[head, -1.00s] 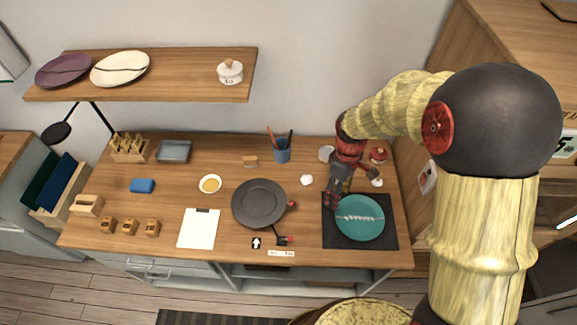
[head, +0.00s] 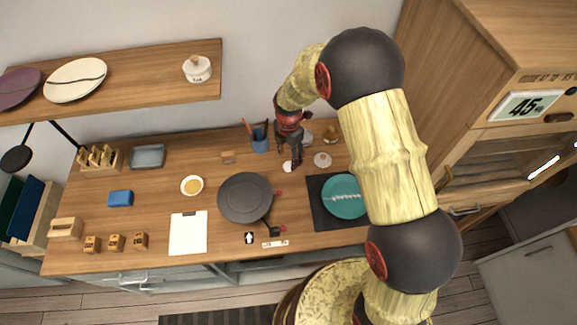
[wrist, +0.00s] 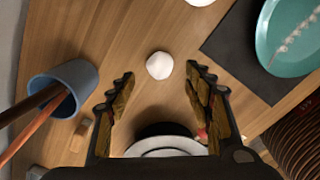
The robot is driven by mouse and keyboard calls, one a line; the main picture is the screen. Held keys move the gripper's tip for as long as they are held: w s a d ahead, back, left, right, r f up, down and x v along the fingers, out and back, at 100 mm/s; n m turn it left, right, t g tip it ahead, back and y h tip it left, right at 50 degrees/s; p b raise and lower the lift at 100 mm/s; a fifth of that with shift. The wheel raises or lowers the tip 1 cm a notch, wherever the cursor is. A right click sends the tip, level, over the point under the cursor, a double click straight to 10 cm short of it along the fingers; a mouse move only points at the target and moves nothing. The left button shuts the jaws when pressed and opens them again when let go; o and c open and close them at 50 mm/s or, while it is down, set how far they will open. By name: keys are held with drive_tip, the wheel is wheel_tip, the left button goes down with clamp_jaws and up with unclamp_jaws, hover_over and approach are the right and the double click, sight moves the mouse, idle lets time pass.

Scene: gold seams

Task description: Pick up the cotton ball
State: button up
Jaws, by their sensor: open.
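The cotton ball (wrist: 159,65) is a small white rounded lump on the wooden table. In the wrist view it lies just beyond and between my two fingertips, and nothing grips it. In the head view the cotton ball (head: 288,167) shows right by the fingers, partly covered. My gripper (head: 293,161) points down over the table behind the pan. In the wrist view my gripper (wrist: 160,76) is open and empty, with its fingers spread wider than the ball.
A blue cup (head: 260,144) with utensils stands to the left of my gripper. A white lidded item (head: 322,160) is close on the right. The dark pan (head: 245,196) is in front, and a teal plate (head: 345,208) lies on a dark mat (head: 318,216).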

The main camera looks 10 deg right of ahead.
sight(289, 164)
wheel_tip(289, 164, down, 5)
drive_tip(key=shift+f, duration=0.15)
drive_tip(key=c, duration=0.4)
drive_tip(key=c, duration=0.3)
drive_tip(key=shift+c, duration=0.5)
